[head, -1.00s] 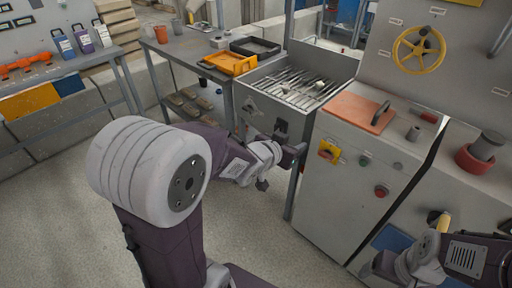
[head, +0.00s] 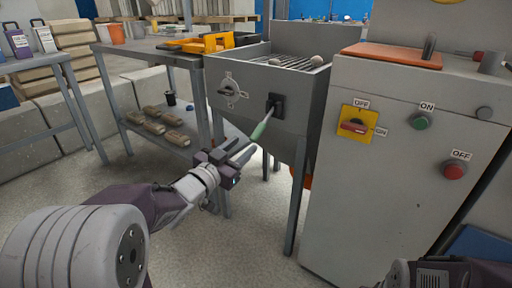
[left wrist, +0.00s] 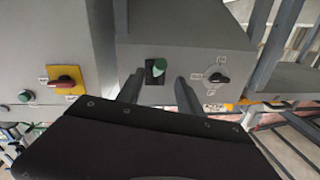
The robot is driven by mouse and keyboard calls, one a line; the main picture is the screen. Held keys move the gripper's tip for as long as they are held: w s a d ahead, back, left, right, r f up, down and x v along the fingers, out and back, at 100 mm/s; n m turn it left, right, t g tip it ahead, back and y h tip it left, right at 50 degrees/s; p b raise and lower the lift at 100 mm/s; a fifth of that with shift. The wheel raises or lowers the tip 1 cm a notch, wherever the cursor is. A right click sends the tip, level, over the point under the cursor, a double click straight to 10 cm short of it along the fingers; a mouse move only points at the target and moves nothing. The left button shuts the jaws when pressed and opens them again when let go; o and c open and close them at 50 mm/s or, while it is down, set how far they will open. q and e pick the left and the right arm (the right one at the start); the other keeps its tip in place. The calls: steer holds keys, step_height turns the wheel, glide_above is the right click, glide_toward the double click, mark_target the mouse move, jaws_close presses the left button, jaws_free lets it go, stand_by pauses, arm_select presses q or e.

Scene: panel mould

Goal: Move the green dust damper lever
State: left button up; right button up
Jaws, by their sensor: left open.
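The green lever (head: 262,127) sticks out of a dark slot plate (head: 275,104) on the front of the grey hopper-like bin, pointing down towards me. In the left wrist view the green lever tip (left wrist: 159,65) shows end-on, between and beyond the two fingers. My left gripper (head: 243,152) is open just below and left of the lever's end. Its fingers (left wrist: 159,84) point at the lever from either side; I cannot tell whether they touch it. Of my right arm only a part (head: 440,272) shows at the bottom right, its fingers out of frame.
A rotary knob (head: 232,92) sits left of the slot plate. The grey cabinet (head: 385,190) on the right carries a yellow-backed red switch (head: 355,127), a green button (head: 420,121) and a red button (head: 454,170). The bin's leg (head: 296,195) stands close right of my gripper.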

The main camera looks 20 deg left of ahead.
mark_target(253, 137)
arm_select(q)
steer(key=x, duration=0.1)
steer(key=p+x, duration=0.1)
steer(key=x, duration=0.1)
steer(key=shift+w+d+r+p, duration=0.2)
steer(key=shift+w+r+p, duration=0.05)
steer(key=shift+w+p, duration=0.15)
steer(key=x, duration=0.1)
steer(key=b+x, duration=0.1)
steer(key=x, duration=0.1)
steer(key=b+x, duration=0.1)
steer(key=shift+w+f, duration=0.15)
steer(key=shift+f, duration=0.15)
steer(key=shift+w+d+r, duration=0.15)
steer(key=shift+w, duration=0.3)
jaws_close()
